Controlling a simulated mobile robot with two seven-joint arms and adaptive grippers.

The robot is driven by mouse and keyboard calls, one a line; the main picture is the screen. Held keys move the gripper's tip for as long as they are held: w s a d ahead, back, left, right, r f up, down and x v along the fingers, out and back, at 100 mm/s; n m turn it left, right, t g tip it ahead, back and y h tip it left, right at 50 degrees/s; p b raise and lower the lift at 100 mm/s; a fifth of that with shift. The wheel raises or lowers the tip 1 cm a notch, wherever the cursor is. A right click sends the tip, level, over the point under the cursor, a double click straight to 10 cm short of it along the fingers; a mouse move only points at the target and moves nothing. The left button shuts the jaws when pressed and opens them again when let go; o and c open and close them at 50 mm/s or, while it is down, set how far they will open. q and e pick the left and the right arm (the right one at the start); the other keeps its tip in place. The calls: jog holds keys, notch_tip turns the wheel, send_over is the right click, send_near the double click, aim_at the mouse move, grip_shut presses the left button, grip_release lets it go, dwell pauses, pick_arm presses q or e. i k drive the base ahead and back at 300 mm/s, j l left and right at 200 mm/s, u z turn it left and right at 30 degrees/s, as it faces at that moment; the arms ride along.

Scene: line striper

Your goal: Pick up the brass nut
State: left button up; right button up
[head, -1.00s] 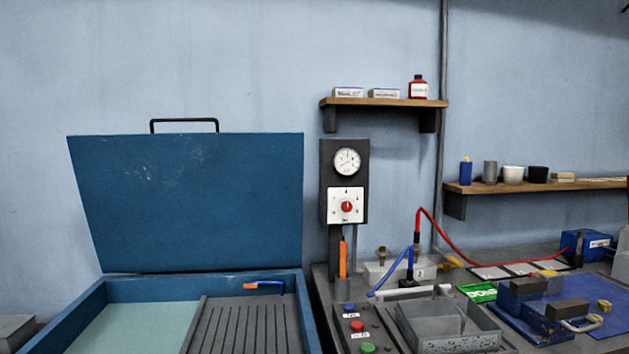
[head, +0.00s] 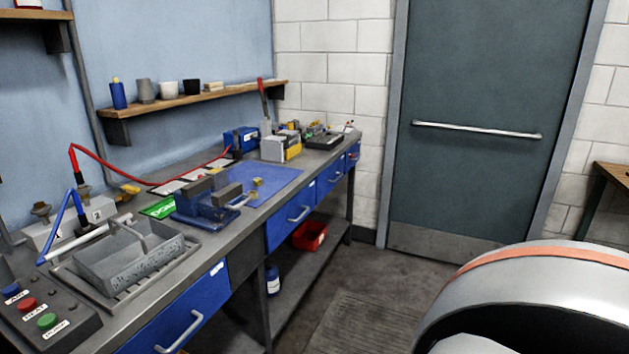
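A small brass-coloured piece, which looks like the brass nut (head: 257,182), lies on the blue mat (head: 283,180) on the workbench. It is just behind and to the right of the blue vise (head: 205,208). It is too small here to make out its shape clearly. Neither of my grippers is in view.
A grey tray (head: 137,265) and a button panel (head: 45,318) are at the bench's near end. A yellow-and-grey box (head: 281,148) stands beyond the mat. Floor (head: 365,300) is open before the bench.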

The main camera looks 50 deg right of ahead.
aim_at(257, 182)
jog(key=z, duration=1.2)
jog(key=i+l+u, duration=0.1)
jog(key=i+l, duration=0.4)
jog(key=l, duration=0.2)
jog(key=i+l+u, duration=0.25)
jog(key=i+l, duration=0.2)
jog(key=l, duration=0.25)
jog(key=i+l+u, duration=0.1)
jog(key=l, duration=0.3)
jog(key=i, duration=0.1)
